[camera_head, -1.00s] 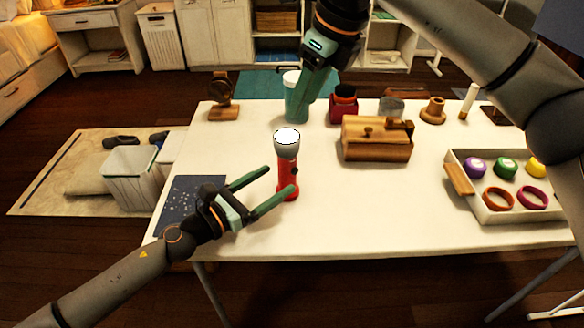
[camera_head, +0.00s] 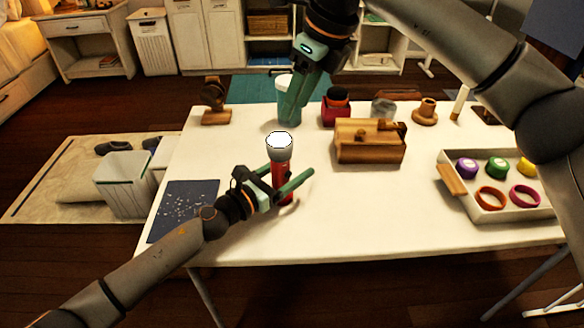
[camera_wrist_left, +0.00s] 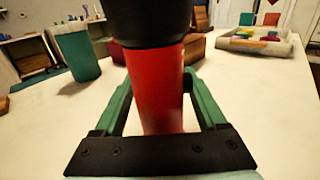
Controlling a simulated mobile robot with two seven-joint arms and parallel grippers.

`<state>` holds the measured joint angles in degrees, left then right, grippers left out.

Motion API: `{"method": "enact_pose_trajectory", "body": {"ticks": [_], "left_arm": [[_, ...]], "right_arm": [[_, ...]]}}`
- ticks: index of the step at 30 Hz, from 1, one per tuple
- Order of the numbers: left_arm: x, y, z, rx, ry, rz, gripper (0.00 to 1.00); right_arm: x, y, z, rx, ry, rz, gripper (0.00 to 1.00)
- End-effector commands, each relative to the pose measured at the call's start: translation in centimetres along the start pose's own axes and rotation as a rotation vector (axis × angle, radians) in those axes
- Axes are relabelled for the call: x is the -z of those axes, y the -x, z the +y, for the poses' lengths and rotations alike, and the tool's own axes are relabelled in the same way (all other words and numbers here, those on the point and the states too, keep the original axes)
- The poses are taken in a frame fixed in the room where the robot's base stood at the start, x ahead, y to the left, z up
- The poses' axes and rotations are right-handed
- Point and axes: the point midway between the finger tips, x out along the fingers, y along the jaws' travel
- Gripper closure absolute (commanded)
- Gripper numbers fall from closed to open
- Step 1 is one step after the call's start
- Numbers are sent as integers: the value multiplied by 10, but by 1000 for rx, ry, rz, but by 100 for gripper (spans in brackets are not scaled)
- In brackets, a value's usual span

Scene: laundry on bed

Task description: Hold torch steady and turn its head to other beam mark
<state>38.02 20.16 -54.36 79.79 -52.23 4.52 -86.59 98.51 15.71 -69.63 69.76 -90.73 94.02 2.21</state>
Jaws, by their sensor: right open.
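The torch (camera_head: 281,178) stands upright on the white table, with a red body, a pale head and a white top face. The left wrist view shows its red body (camera_wrist_left: 155,90) and dark collar close up. My left gripper (camera_head: 296,181) is around the body below the head, one finger on each side. The fingers look open, with a narrow gap beside the body; the far finger is partly hidden in the head view. My right gripper (camera_head: 291,108) is open, pointing down above the table behind the torch, overlapping a teal cup in view. The beam marks cannot be made out.
The teal cup (camera_head: 284,84) stands behind the torch. A wooden box (camera_head: 370,152) and a red jar (camera_head: 335,112) are to its right. A tray (camera_head: 487,214) with coloured lids and rings lies at right. A dark mat (camera_head: 180,215) lies left. The front middle is clear.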

Motion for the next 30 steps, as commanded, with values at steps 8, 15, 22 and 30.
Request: {"method": "enact_pose_trajectory", "body": {"ticks": [8,15,22,30], "left_arm": [[0,0,0,0,1,0,59],[0,0,0,0,1,1,86],[0,0,0,0,1,1,100],[1,0,0,0,1,1,100]], "right_arm": [[0,0,0,0,0,0,50],[0,0,0,0,0,0,50],[0,0,0,0,0,0,50],[0,0,0,0,0,0,50]]}}
